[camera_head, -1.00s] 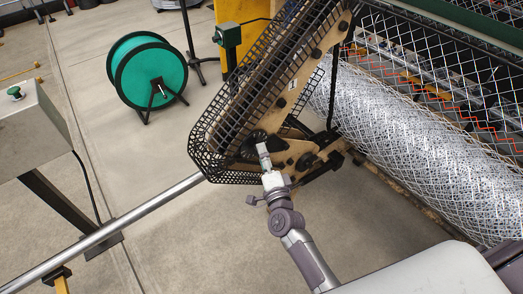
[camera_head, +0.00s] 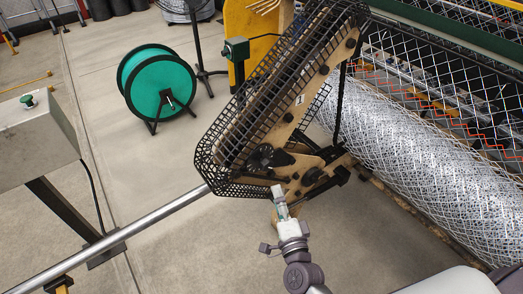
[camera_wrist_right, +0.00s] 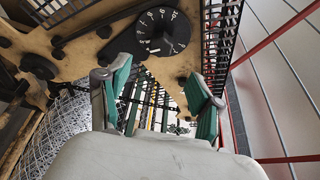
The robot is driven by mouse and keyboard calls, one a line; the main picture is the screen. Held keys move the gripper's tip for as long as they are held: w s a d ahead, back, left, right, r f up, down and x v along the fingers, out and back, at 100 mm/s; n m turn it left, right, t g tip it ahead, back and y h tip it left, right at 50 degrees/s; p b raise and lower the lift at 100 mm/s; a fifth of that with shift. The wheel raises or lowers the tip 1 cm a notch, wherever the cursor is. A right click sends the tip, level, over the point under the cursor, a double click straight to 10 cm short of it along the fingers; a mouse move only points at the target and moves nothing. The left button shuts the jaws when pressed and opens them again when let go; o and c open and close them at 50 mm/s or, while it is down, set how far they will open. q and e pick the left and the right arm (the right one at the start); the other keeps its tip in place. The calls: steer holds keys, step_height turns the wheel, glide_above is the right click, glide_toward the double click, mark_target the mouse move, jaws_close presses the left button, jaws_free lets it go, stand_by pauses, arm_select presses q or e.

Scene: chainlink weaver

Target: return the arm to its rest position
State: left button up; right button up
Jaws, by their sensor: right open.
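My right gripper (camera_head: 280,202) is in front of the lower end of the machine's guarded drive panel (camera_head: 280,165) in the head view. In the right wrist view its two green-padded fingers (camera_wrist_right: 158,97) stand apart with nothing between them. A black dial with white marks (camera_wrist_right: 163,31) sits on the tan panel beyond the fingers. The dial also shows as a dark disc in the head view (camera_head: 261,157). My left gripper is not in view.
A roll of woven wire mesh (camera_head: 420,165) lies along the machine at right. A green reel (camera_head: 157,85) stands on the floor at upper left. A metal pipe (camera_head: 130,232) runs from lower left to the machine. A grey box on a post (camera_head: 35,140) stands at far left. Open floor lies below the pipe.

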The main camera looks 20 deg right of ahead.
steer(key=s+a+f+n+g+y, duration=0.1)
steer(key=s+f+n+g, duration=0.4)
steer(key=f, duration=0.9)
steer(key=s+a+f+n+g+y, duration=0.1)
steer(key=s+f+n+g+y, duration=0.15)
steer(key=s+f+n, duration=0.75)
steer(key=s+d+f+n+g+h, duration=0.1)
steer(key=s+d+f+g, duration=0.3)
steer(key=s+f, duration=0.6)
steer(key=s+d+f+n+g+h, duration=0.2)
steer(key=s+f+g, duration=0.4)
steer(key=s+f, duration=0.5)
steer(key=s+d+n, duration=0.1)
steer(key=s+d, duration=0.1)
steer(key=s, duration=0.1)
steer(key=shift+s+d+f, duration=0.2)
steer(key=shift+s+d, duration=0.05)
steer(key=shift+d, duration=0.05)
